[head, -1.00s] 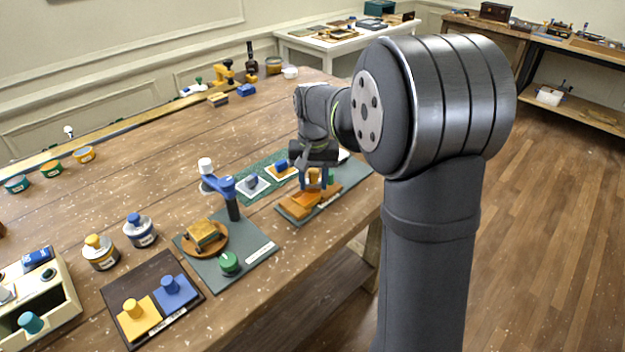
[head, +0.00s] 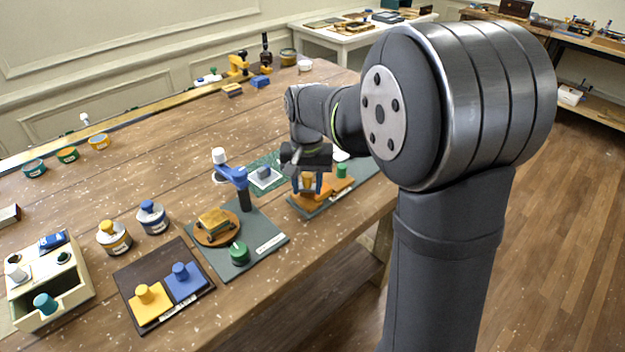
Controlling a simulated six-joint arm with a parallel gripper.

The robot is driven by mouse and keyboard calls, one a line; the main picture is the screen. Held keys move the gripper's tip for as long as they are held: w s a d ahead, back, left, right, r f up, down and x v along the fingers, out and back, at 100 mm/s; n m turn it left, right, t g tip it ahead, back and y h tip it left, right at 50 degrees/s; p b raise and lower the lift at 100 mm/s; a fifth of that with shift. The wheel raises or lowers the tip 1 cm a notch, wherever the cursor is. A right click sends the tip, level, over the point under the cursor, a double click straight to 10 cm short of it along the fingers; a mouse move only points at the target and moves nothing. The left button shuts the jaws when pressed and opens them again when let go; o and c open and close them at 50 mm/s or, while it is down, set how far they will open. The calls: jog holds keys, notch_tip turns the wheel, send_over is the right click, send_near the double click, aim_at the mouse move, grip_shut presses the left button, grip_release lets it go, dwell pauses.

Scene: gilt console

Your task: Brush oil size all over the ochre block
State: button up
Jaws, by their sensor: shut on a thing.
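An ochre-yellow block (head: 213,221) sits on a round brown turntable (head: 229,236) on a grey-green mat. My gripper (head: 307,188) points down over another grey mat to the right of it. Orange-brown wooden pieces (head: 323,196) lie under and beside the fingers. I cannot tell whether the held piece touches them. I cannot make out a brush or oil on the ochre block.
A blue-armed stand (head: 236,178) rises behind the turntable, left of my gripper. A green knob (head: 240,253) is on the mat's front. Yellow (head: 150,303) and blue (head: 186,284) knobbed pads lie on a dark board. Jars and a cream box (head: 80,287) are left.

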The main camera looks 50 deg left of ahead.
jog(key=shift+a, duration=0.5)
jog(key=shift+w, duration=3.4)
jog(key=shift+s, duration=3.35)
jog(key=shift+w, duration=3.3)
notch_tip(320, 180, up, 8)
jog(key=shift+f, duration=0.15)
